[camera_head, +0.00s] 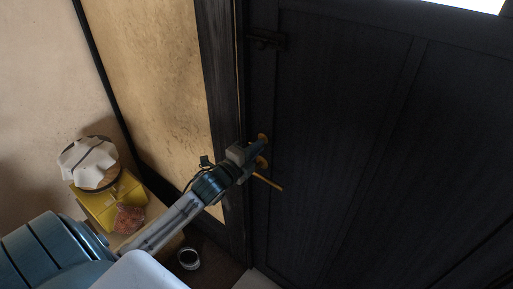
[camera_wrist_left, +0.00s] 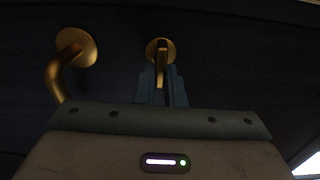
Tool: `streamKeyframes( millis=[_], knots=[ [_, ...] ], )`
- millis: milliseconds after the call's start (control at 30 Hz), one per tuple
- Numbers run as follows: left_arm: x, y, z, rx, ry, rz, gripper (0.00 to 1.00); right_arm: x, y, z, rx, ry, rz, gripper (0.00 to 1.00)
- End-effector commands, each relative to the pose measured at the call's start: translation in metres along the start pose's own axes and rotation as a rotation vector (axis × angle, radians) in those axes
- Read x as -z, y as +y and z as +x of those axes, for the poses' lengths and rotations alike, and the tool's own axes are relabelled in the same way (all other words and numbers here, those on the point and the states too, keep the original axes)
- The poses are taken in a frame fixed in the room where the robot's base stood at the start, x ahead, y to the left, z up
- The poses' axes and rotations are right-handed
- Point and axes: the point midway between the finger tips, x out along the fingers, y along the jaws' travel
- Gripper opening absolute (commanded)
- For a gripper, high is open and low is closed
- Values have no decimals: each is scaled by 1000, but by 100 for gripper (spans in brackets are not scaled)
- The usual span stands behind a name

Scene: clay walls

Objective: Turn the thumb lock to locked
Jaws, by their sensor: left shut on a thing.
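The brass thumb lock (camera_head: 262,137) is on the dark door (camera_head: 340,130), above the brass lever handle (camera_head: 270,181). In the left wrist view, the thumb lock (camera_wrist_left: 160,49) is a round plate with a narrow turn piece pointing down the picture. My left gripper (camera_head: 261,145) reaches the door at the thumb lock. Its fingers (camera_wrist_left: 161,80) are shut on the turn piece, one on each side. The lever handle (camera_wrist_left: 72,58) is to the left there, apart from the fingers. The gripper body hides part of the lock. My right gripper is out of view.
A dark bolt (camera_head: 267,40) is higher on the door. The dark door frame (camera_head: 221,75) stands to its left. A yellow stand (camera_head: 105,205) with a cloth-covered round thing (camera_head: 88,160) is at left. A small dark bowl (camera_head: 188,259) is on the floor.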

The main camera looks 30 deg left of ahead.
Motion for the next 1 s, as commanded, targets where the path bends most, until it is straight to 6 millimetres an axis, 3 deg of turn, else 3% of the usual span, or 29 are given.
streamKeyframes(
  millis=[100, 133, 233, 633, 1000],
  knots=[
    [0, -6, 1, 12, 2, 7, 0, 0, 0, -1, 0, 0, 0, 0],
    [0, -6, 1, 12, 2, 7, 13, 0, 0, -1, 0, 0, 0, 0],
    [0, -6, 1, 11, 2, 5, 31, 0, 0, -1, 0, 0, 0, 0],
    [0, -1, -5, 3, 1, 4, 31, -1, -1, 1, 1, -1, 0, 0],
    [0, 0, -53, 1, 4, 8, 31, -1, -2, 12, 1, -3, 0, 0]
  ],
)
